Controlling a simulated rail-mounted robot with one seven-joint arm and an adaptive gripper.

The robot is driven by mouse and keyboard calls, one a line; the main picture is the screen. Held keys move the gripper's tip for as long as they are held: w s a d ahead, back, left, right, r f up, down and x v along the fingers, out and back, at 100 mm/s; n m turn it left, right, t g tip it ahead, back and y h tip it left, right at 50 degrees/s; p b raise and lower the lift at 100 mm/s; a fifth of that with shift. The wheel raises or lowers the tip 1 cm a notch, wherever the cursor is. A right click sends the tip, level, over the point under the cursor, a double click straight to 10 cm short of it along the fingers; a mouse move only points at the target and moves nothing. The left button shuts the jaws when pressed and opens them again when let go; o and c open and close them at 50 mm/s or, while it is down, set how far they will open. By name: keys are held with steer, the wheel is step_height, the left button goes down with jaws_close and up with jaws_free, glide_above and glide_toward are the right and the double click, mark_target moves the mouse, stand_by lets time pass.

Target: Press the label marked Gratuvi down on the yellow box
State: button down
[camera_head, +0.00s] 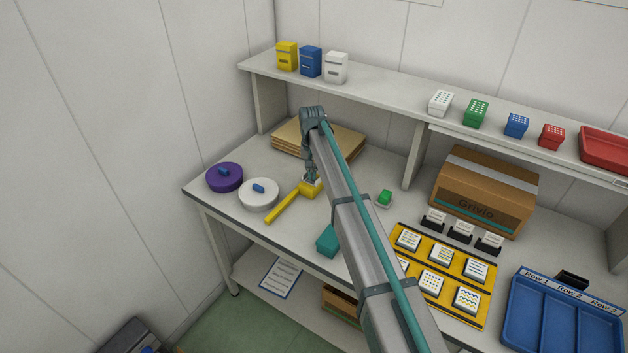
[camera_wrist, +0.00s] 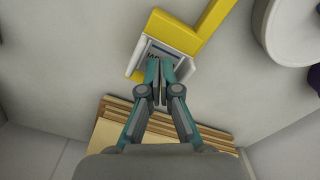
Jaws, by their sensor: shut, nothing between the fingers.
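A yellow box (camera_head: 309,188) stands on the table, partly hidden by my arm. A yellow bar (camera_head: 283,206) extends from it toward the table's front edge. The text is partly hidden, so I cannot read the name. My gripper (camera_wrist: 160,68) is shut and empty, its fingertips over the label's near edge. I cannot tell whether they touch it. In the head view my gripper (camera_head: 311,172) points down at the box.
A teal block (camera_head: 327,241) and a green piece (camera_head: 385,197) lie to the right. Small boxes line the shelf above.

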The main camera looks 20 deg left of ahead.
steer(key=shift+f, duration=0.65)
stand_by(0.7)
steer(key=shift+r, duration=0.15)
steer(key=shift+r+p, duration=1.25)
steer(key=shift+r, duration=2.1)
